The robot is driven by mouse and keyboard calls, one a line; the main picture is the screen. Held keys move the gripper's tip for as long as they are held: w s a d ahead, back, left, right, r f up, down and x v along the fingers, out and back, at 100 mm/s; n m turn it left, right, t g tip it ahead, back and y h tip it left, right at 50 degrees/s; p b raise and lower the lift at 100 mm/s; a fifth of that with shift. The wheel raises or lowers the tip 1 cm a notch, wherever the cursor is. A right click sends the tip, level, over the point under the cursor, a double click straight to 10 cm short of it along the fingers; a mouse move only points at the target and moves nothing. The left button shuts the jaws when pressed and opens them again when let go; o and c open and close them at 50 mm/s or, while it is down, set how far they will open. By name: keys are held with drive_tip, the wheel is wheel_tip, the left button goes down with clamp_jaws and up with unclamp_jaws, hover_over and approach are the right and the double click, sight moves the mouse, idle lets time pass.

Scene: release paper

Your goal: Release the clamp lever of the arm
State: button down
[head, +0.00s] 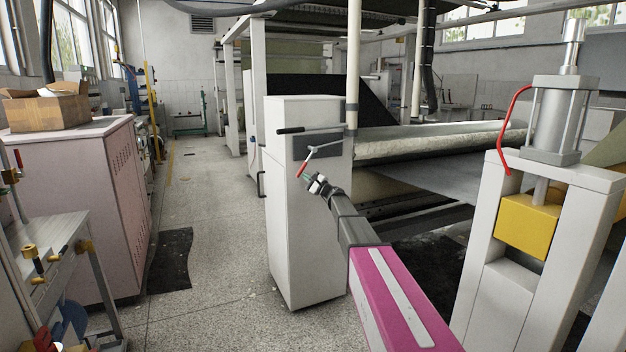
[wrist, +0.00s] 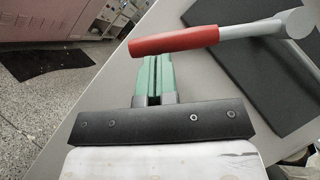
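The clamp lever has a red grip (head: 302,167) and a grey metal arm, and it is mounted on the dark panel of a white cabinet. In the wrist view the red grip (wrist: 174,41) lies across the top, with its grey arm running right to a round pivot. My gripper (head: 309,179) is just below the red grip. In the wrist view its green fingers (wrist: 153,62) lie side by side with only a thin dark line between them. Their tips end at the lower edge of the red grip. I cannot tell whether they touch it. Nothing shows between the fingers.
The white cabinet (head: 302,226) carries a black handle (head: 290,130) above the lever. A large fabric roll (head: 430,138) lies behind, on the right. A press with a yellow block (head: 527,224) stands at the right.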

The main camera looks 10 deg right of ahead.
drive_tip(key=s+a+r+m+t, duration=0.1)
drive_tip(key=s+a+r+m, duration=0.1)
drive_tip(key=a+r, duration=0.5)
drive_tip(key=shift+s+a+r+m, duration=0.15)
drive_tip(key=shift+a+r+m, duration=0.15)
drive_tip(key=shift+r, duration=0.9)
drive_tip(key=s+d+f, duration=0.3)
drive_tip(key=s+f, duration=0.5)
drive_tip(key=f, duration=0.2)
drive_tip(key=shift+s, duration=0.35)
